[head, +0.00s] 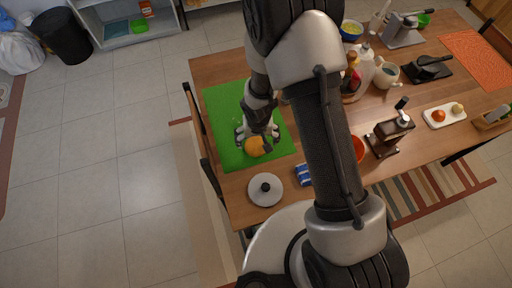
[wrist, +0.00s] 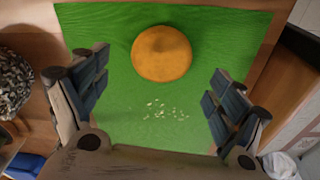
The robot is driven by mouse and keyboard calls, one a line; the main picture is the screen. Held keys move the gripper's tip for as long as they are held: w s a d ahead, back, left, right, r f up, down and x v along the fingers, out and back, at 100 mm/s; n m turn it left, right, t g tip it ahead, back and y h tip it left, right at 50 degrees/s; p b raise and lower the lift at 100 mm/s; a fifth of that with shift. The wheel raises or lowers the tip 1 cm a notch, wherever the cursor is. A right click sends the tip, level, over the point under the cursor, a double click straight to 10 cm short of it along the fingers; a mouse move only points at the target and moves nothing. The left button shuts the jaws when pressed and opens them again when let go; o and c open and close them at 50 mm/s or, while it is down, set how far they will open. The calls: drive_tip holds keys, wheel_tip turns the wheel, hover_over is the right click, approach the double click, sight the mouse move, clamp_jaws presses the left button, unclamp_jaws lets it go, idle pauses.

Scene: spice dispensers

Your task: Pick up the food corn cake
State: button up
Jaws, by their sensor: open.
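The corn cake (head: 255,147) is a round, orange-brown piece of food on a green mat (head: 222,105) at the left end of the wooden table. It also shows in the wrist view (wrist: 161,53), lying flat beyond my fingertips and roughly midway between them from side to side. My gripper (head: 257,130) is above the mat, close to the cake. In the wrist view my gripper (wrist: 155,95) has its two fingers wide apart with nothing between them. Some pale crumbs (wrist: 165,110) lie on the mat nearer to me than the cake.
An orange bowl (head: 358,149) and a brown grinder (head: 390,133) stand to the right, partly behind my arm.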

sight(256, 145)
drive_tip(key=f+b, duration=0.2)
drive_tip(key=f, duration=0.1)
drive_tip(key=f+b, duration=0.1)
drive_tip(key=f, duration=0.1)
drive_tip(key=shift+w+a, duration=0.15)
drive_tip(key=shift+w, duration=0.2)
drive_tip(key=c, duration=1.2)
drive_tip(key=shift+r, duration=0.1)
